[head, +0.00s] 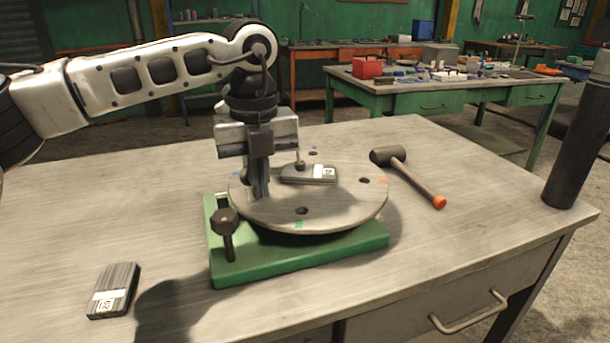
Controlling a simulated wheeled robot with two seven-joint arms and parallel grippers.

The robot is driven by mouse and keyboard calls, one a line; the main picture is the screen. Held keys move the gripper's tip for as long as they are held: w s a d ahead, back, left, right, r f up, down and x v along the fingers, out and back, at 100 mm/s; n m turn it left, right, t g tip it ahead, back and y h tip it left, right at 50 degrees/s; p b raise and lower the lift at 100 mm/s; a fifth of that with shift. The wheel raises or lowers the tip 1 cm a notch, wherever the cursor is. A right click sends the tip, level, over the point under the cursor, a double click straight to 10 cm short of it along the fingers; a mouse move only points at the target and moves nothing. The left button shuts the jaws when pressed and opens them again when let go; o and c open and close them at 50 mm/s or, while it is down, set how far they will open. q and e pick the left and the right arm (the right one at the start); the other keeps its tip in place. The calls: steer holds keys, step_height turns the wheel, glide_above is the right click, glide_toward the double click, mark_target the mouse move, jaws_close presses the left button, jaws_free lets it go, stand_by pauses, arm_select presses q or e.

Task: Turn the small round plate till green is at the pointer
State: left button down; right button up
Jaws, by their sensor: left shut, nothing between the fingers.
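The small round plate (335,205) is a grey disc lying flat on a green base (300,262). Its rim has a green mark (299,225) at the front, an orange mark (382,181) at the right, a blue mark (237,174) at the left and a purplish one at the back. A dark knob on a post (225,228) stands at the base's front left; I cannot make out which part is the pointer. My left gripper (257,192) is shut and empty, pointing down at the plate's left part; contact is unclear. My right gripper is not in view.
A grey labelled block (310,174) lies on the plate near a dark centre knob. Another labelled block (113,290) lies at the table's front left. A mallet (410,174) lies right of the plate. The table (460,240) is clear at the front right.

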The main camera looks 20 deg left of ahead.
mark_target(246, 171)
arm_select(q)
steer(key=shift+w+a, duration=0.4)
steer(key=shift+a, duration=0.4)
steer(key=shift+w+a, duration=0.1)
steer(key=shift+w+a+p, duration=0.4)
steer(key=shift+a, duration=0.25)
steer(key=shift+w+a+r+p, duration=0.1)
steer(key=shift+w+a+p, duration=0.25)
steer(key=shift+w+a, duration=0.2)
steer(key=shift+a, duration=0.1)
steer(key=shift+w, duration=0.1)
stand_by(0.4)
